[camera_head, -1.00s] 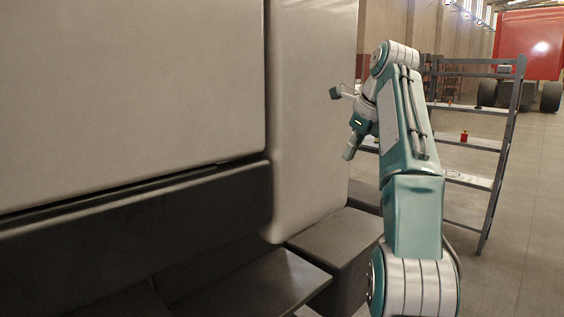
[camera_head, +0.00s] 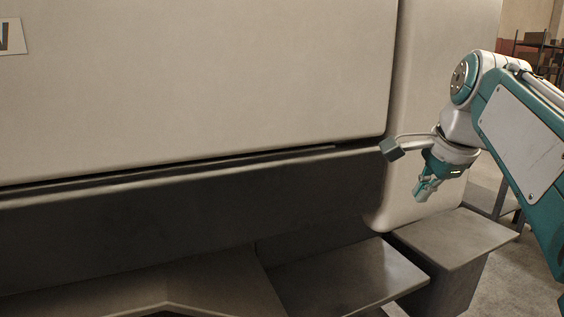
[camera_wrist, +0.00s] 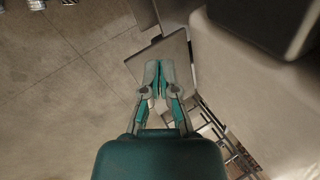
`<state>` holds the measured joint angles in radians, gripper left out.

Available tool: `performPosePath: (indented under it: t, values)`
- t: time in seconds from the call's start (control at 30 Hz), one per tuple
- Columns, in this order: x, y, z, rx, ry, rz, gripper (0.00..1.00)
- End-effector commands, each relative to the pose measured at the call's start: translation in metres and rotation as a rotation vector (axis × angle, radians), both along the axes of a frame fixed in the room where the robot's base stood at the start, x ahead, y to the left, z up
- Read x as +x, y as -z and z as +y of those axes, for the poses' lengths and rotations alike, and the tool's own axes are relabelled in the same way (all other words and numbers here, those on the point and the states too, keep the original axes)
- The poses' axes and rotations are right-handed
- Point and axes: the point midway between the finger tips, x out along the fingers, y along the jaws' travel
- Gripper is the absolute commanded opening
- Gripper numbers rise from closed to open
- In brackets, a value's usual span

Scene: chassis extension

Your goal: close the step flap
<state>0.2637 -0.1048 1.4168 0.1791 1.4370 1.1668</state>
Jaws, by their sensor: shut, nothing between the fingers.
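A dark flat step plate (camera_head: 350,276) juts out below the dark lower panel (camera_head: 190,205) of a large beige vehicle body (camera_head: 200,80). A second, box-like step (camera_head: 455,240) stands to its right. I cannot tell for sure which one is the step flap. My gripper (camera_head: 425,192) points down above the right step, in front of the beige body's right section, with a visible gap. In the wrist view my gripper (camera_wrist: 158,68) has its fingers together and empty, over a grey plate (camera_wrist: 165,55).
Another dark surface (camera_head: 180,285) with a raised edge lies at the lower left. A shelf rack (camera_head: 540,55) stands at the far right. Shelving also shows in the wrist view (camera_wrist: 215,130). Open concrete floor (camera_wrist: 70,90) lies left of my gripper there.

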Motion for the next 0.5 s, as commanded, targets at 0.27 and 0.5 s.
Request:
performPosePath:
  t: [0.27, 0.5]
  values:
    - [-0.062, 0.065, 0.039, -0.244, -0.446, -0.045, 0.00]
    - [-0.119, 0.139, 0.061, -0.464, -0.850, -0.077, 0.00]
